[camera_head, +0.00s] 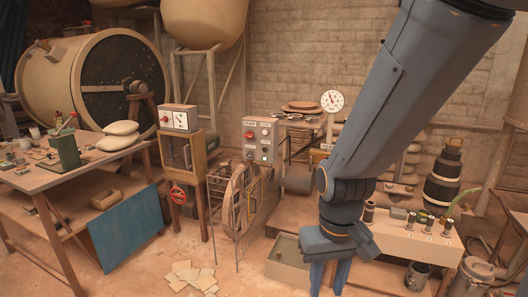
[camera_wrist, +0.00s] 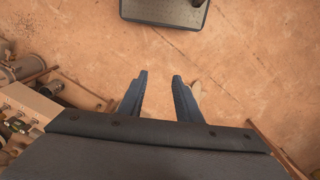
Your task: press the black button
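A grey control box (camera_head: 260,139) with labels, a red button (camera_head: 249,134) and several small round buttons or knobs stands at the middle of the head view. The picture is too small to tell which of these is black. My gripper (camera_head: 328,280) hangs down at the right of the box, well apart from it and nearer to me. In the wrist view my gripper (camera_wrist: 160,76) has its two fingers spread with only bare floor between them. The control box does not show in the wrist view.
A white switch box (camera_head: 180,119) stands on a wooden stand left of the control box. A wire fence and a wooden wheel (camera_head: 238,200) are below it. A bench (camera_head: 405,240) with bottles stands at the right. A cluttered table (camera_head: 100,160) is at the left.

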